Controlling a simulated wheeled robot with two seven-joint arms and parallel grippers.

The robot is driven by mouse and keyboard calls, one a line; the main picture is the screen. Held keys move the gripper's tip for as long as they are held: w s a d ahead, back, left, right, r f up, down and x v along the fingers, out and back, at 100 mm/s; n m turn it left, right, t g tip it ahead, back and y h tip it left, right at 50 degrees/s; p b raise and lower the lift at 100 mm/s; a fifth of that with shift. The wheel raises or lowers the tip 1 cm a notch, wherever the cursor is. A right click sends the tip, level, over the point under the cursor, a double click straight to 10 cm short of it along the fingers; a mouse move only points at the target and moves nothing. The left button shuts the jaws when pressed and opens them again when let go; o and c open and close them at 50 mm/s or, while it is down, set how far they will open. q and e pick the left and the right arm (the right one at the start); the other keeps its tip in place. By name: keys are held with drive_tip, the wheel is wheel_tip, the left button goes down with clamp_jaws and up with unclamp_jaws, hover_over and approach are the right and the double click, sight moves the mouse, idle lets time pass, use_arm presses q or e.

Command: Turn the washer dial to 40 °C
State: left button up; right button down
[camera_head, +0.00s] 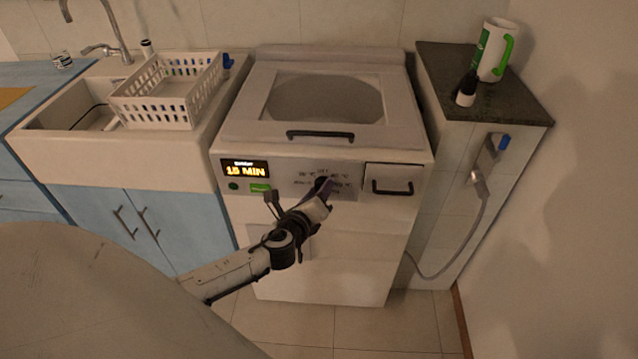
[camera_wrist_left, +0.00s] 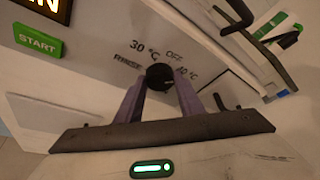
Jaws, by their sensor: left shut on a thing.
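The washer (camera_head: 320,225) stands in the middle of the head view with a grey control panel on its front. Its round black dial (camera_wrist_left: 159,76) is at the centre of the left wrist view and also shows, partly covered, in the head view (camera_head: 320,182). Printed labels around it read OFF, 30 °C and RINSE; another °C label to its right is partly hidden by a finger. My left gripper (camera_wrist_left: 161,88) has its purple fingers on both sides of the dial, shut on it. I cannot tell where the dial points. My right gripper is not in view.
The display (camera_head: 246,170) reads 15 MIN, with a green START button (camera_wrist_left: 38,41) below it. A drawer with a black handle (camera_head: 392,187) is right of the dial. A lid handle (camera_head: 320,134) is above. A white basket (camera_head: 170,112) sits by the sink.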

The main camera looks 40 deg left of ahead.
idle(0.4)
use_arm(q)
drive_tip(key=o, duration=1.1)
drive_tip(key=shift+c, duration=0.2)
drive_tip(key=v, duration=1)
drive_tip(key=shift+s, duration=0.15)
drive_tip(key=shift+d, duration=0.15)
